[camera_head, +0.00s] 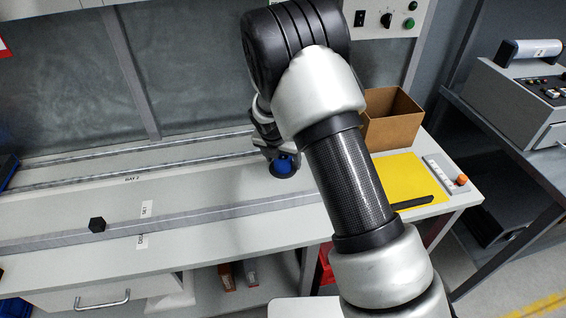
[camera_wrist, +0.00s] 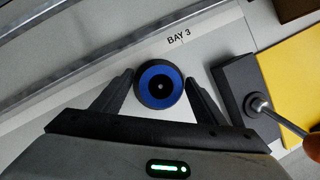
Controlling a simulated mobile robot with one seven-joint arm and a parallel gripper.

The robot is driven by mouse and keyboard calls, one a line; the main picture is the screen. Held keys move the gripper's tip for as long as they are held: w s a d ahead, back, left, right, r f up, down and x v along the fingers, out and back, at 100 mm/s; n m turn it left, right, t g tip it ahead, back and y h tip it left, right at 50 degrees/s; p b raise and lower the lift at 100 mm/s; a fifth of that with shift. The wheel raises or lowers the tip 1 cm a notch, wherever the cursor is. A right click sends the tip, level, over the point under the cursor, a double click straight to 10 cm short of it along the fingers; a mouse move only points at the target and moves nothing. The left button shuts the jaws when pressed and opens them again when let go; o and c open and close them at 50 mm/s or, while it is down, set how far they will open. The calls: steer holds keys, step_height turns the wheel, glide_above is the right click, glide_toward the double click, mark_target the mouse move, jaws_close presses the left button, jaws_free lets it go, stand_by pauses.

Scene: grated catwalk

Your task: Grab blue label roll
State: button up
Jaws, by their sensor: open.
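The blue label roll (camera_wrist: 146,88), a round blue disc with a black centre and dark rim, sits on the bench below the "BAY 3" label in the wrist view. It also shows in the head view (camera_head: 284,166), partly covered by my gripper (camera_head: 274,154). In the wrist view my gripper (camera_wrist: 160,79) is open, with one finger on each side of the roll. A narrow gap shows at each side. I cannot tell how high the fingertips are above the bench.
A brown open box (camera_head: 392,132) stands behind the mat. Metal rails (camera_head: 190,218) run along the bench. A small black cube (camera_head: 97,225) lies at left.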

steer(key=c, duration=1.1)
